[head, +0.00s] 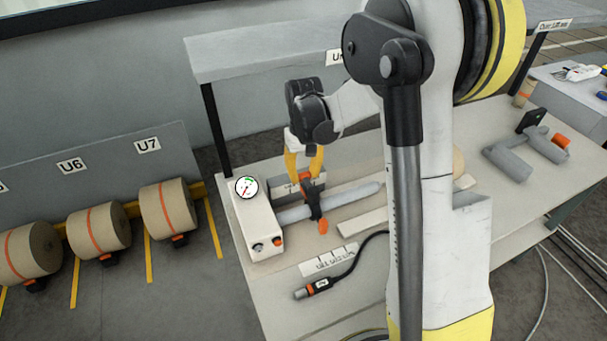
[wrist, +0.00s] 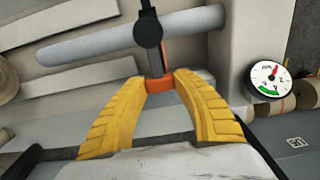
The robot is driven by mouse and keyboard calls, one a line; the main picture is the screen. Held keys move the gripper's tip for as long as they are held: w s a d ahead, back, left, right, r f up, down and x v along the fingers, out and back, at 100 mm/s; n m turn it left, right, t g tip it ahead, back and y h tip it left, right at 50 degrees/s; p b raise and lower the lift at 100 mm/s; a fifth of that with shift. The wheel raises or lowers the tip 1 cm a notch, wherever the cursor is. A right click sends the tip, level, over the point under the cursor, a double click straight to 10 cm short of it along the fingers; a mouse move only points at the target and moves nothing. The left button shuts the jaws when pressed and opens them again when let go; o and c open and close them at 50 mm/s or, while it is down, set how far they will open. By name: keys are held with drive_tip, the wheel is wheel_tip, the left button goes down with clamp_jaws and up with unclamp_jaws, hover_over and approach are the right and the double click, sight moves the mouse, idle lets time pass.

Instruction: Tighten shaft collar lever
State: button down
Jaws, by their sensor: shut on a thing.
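The grey shaft (head: 352,195) lies across the bench, running out from a pale control box; it also shows in the wrist view (wrist: 95,42). A black shaft collar (head: 314,203) sits around the shaft near the box; its dark body shows in the wrist view (wrist: 148,32). The collar's lever has an orange end (wrist: 158,83), and this end is between the yellow fingertips of my gripper (wrist: 160,79). My gripper (head: 304,174) reaches down from above and is shut on the lever. Its fingertips partly hide the lever in the head view.
The control box (head: 262,222) has a round dial (head: 246,187) with a red needle, close to my gripper. A black cable with a plug (head: 318,286) lies at the bench's front. A shelf (head: 265,55) overhangs behind.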

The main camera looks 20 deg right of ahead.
drive_tip(key=c, duration=0.9)
unclamp_jaws()
drive_tip(key=shift+c, duration=0.2)
